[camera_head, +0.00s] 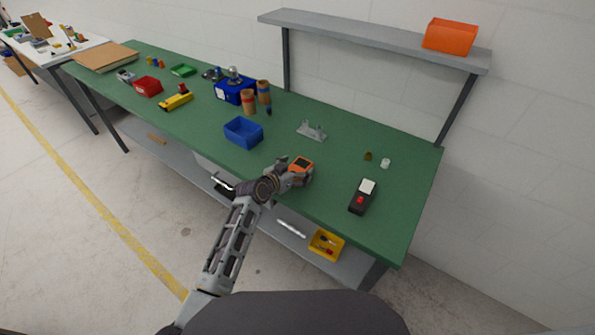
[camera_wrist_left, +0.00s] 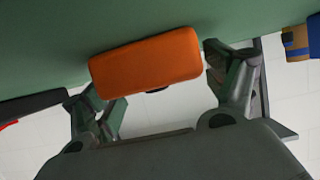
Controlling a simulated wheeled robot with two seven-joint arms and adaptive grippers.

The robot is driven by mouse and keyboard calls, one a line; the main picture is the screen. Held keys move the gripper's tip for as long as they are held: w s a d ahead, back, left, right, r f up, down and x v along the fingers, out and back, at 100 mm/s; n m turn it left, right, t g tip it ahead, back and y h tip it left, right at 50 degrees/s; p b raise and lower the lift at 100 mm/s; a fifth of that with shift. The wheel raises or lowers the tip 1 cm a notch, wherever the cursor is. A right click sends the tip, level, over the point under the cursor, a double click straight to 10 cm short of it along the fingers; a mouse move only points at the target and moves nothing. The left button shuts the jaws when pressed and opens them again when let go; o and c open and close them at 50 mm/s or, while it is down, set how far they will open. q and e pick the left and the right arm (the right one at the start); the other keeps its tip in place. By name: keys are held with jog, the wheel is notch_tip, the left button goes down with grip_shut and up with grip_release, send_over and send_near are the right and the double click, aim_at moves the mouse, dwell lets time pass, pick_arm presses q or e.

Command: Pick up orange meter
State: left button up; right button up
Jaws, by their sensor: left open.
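The orange meter (camera_head: 302,165), with a dark face, is on the green table (camera_head: 335,190) near its front edge. In the left wrist view the meter (camera_wrist_left: 147,68) shows as an orange rounded block between the two fingers. My left gripper (camera_head: 292,172) is at the meter, and it is open, with a finger on each side of it. In the left wrist view the left gripper (camera_wrist_left: 165,85) shows a gap at the left finger; whether the right finger touches the meter I cannot tell. Part of the meter is hidden by the gripper in the head view. My right gripper is not in view.
A black device with a red button (camera_head: 359,201) lies to the right. A blue bin (camera_head: 243,133) and a grey metal bracket (camera_head: 312,131) stand behind. Two small pieces lie at the far right. A shelf (camera_head: 370,38) carries an orange box (camera_head: 450,37).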

aim_at(296, 169)
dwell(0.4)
pick_arm(q)
jog(key=c, duration=1.2)
jog(key=shift+r, duration=0.15)
jog(key=shift+r, duration=4.9)
